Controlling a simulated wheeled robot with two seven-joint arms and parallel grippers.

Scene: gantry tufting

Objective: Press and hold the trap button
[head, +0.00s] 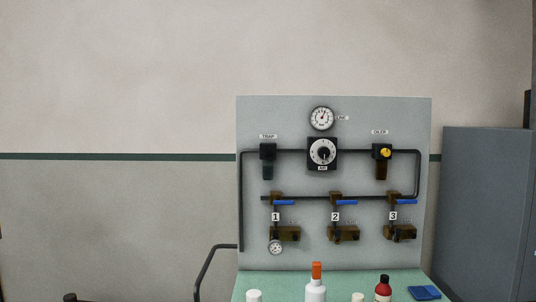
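The trap unit (268,153) is a small black block with a dark bowl below it, under a "TRAP" label (268,136). It sits at the upper left of a grey upright panel (335,240). A separate trap button is too small to make out. Neither of my grippers shows in the head view, and nothing is seen touching the trap unit.
The panel also carries a gauge (322,118), an "AIR" dial (323,151), an oiler with a yellow knob (385,153) and three blue-handled valves. Bottles (316,291) stand on the green bench (275,284) in front. A grey cabinet (485,210) stands at right.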

